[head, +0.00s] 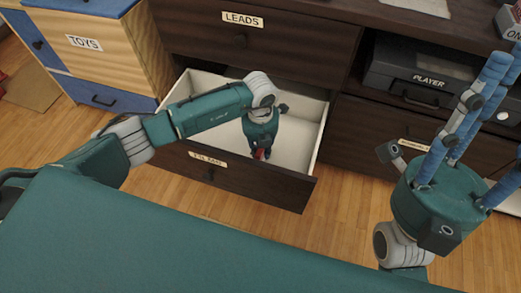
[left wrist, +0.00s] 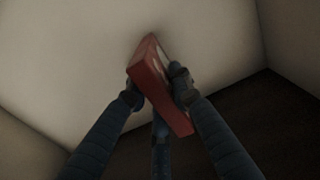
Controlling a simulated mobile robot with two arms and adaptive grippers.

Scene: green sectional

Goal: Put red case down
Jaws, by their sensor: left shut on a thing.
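The red case (left wrist: 158,88) is held between the fingers of my left gripper (left wrist: 155,92) in the left wrist view, tilted, with one end toward the pale drawer floor. I cannot tell whether it touches the floor. In the head view my left gripper (head: 263,151) reaches down inside the open drawer (head: 296,139), and only a small red part of the case shows under the hand. My right gripper (head: 488,112) is at the right, its blue fingers pointing up, spread apart and empty.
The drawer is pale inside and otherwise looks empty, with a dark front (head: 255,187). A closed drawer labelled LEADS (head: 205,35) is above it. A black player (head: 420,72) sits on a shelf at the right. A wooden TOYS cabinet (head: 125,62) stands at the left.

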